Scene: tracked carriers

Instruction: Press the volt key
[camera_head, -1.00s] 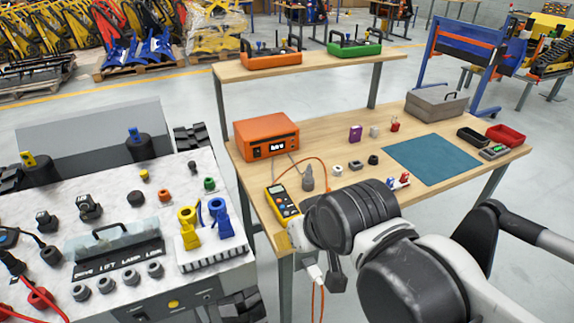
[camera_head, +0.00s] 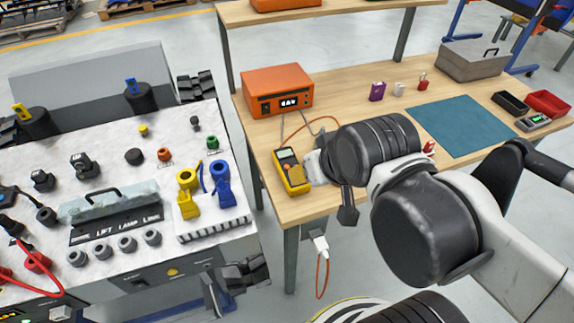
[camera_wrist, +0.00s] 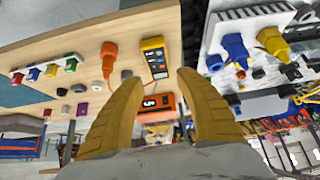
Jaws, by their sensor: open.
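A yellow multimeter (camera_head: 284,157) with a dark screen lies near the left front edge of the wooden bench. It also shows in the wrist view (camera_wrist: 154,52), ahead of my fingertips. I cannot make out a volt key or its label. My gripper (camera_wrist: 160,79) is open and empty, with two yellow-brown fingers spread apart. In the head view my gripper is just right of the multimeter and seems to overlap its right side. I cannot tell whether they touch.
An orange power unit (camera_head: 277,92) with a lit display stands behind the multimeter, with leads beside it. A blue mat (camera_head: 460,125) lies on the right. A marble-topped console (camera_head: 110,210) stands to the left. A white plug (camera_head: 320,243) hangs at the bench's front.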

